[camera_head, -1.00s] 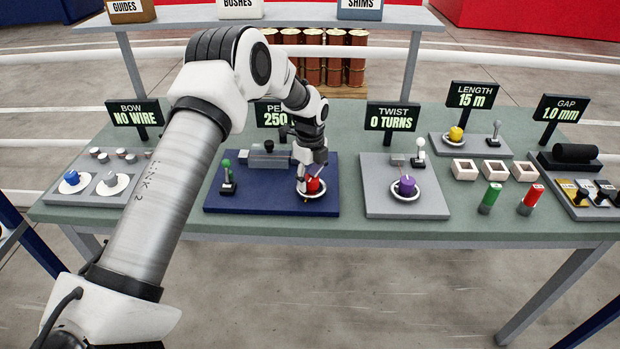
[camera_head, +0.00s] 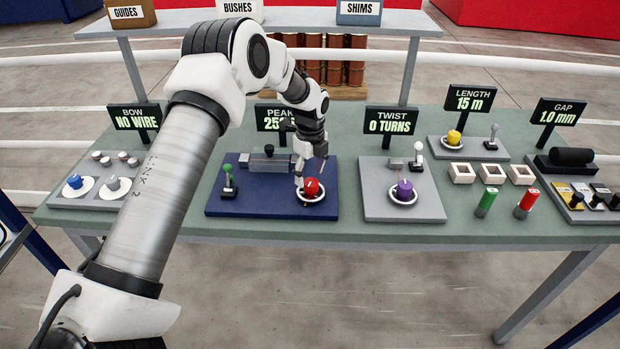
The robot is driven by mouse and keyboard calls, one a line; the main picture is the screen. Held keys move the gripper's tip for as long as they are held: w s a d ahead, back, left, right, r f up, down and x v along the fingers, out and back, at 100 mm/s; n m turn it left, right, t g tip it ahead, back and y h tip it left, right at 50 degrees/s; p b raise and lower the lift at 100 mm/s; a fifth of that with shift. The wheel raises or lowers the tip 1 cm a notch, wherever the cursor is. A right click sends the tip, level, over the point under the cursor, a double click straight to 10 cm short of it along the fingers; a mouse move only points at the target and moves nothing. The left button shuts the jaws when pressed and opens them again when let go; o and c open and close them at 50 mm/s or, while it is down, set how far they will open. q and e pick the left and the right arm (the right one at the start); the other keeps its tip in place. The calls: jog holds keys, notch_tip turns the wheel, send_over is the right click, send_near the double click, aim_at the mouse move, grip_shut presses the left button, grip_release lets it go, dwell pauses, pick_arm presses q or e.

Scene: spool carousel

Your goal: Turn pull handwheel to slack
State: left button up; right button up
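A red round knob (camera_head: 312,188) sits in a white ring on the dark blue board (camera_head: 262,202), under a sign (camera_head: 268,117) that reads "PEAK" and a number starting "25"; my arm hides part of it. I see no wheel labelled pull. My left gripper (camera_head: 311,172) is just above and behind the red knob, pointing down. Its fingers are spread apart with nothing between them. One fingertip is close to the knob's left side; I cannot tell whether it touches. My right gripper is out of view.
The blue board also bears a green-topped lever (camera_head: 228,180) and a grey block with a black knob (camera_head: 269,152). To the right is a purple knob (camera_head: 404,190) beside a white-topped lever (camera_head: 418,150). Green (camera_head: 486,202) and red (camera_head: 528,201) cylinders stand farther right.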

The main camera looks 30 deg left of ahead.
aim_at(310, 181)
pick_arm(q)
jog(key=shift+r+p, duration=1.75)
jog(key=shift+r, duration=0.9)
jog(key=shift+r+p, duration=0.1)
jog(key=shift+p, duration=0.2)
notch_tip(310, 181, up, 12)
jog(key=shift+w, duration=0.1)
